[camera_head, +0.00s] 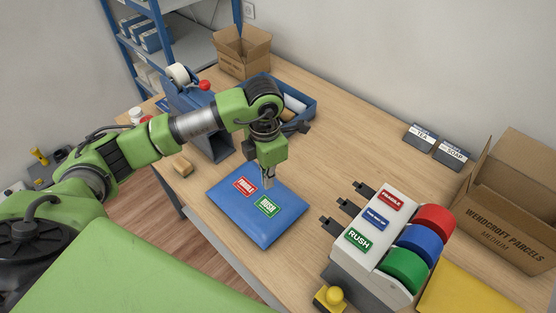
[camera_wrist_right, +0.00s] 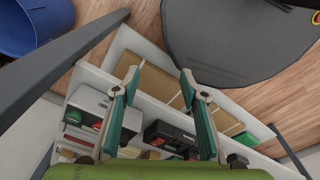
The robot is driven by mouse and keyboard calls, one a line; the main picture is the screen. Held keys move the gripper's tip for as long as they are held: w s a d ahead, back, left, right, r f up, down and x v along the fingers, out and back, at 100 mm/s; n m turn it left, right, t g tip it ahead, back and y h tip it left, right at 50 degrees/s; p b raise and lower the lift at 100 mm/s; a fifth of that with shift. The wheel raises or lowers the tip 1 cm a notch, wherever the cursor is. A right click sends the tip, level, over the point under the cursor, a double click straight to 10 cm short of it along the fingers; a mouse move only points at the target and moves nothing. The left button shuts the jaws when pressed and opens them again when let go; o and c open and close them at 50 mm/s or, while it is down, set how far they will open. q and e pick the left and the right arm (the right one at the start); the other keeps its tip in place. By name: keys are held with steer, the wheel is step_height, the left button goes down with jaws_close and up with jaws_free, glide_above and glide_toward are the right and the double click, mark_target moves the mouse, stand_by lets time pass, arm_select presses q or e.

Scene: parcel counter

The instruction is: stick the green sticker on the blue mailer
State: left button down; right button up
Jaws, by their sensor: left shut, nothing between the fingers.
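The blue mailer (camera_head: 236,224) lies flat on the wooden counter, near its front edge. A green sticker (camera_head: 266,207) reading RUSH lies on the mailer's top face, beside a red sticker (camera_head: 244,186) reading FRAGILE. My left gripper (camera_head: 268,184) points down over the mailer, right by the far edge of the green sticker. It is shut and holds nothing; I cannot tell if its tips touch the surface. My right gripper (camera_wrist_right: 155,90) shows only in the right wrist view, with its fingers apart and nothing between them, away from the counter top.
A sticker dispenser (camera_head: 385,240) with red, blue and green rolls stands right of the mailer. A blue tray (camera_head: 300,105) lies behind my left arm. The counter's middle is clear.

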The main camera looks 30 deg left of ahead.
mark_target(267, 206)
arm_select(q)
steer(key=shift+s+a+f+b, duration=0.1)
steer(key=shift+s+f+b, duration=0.75)
steer(key=shift+f, duration=0.2)
step_height(267, 206, down, 3)
steer(key=shift+r+b, duration=0.2)
steer(key=shift+b, duration=0.5)
arm_select(e)
steer(key=s+f, duration=0.3)
steer(key=s, duration=0.3)
arm_select(q)
steer(key=shift+w+f+b, duration=0.3)
steer(key=shift+w+f, duration=0.2)
steer(key=shift+f, duration=0.4)
steer(key=shift+s+r, duration=0.1)
steer(key=shift+s, duration=0.05)
steer(key=shift+f, duration=0.35)
steer(key=shift+f+b, duration=0.2)
steer(key=shift+b, duration=0.3)
steer(key=shift+f+b, duration=0.45)
steer(key=shift+f, duration=0.1)
steer(key=shift+f+b, duration=0.6)
arm_select(e)
steer(key=shift+w+f, duration=0.95)
steer(key=shift+w, duration=0.25)
steer(key=shift+w+f, duration=0.9)
steer(key=shift+w, duration=0.25)
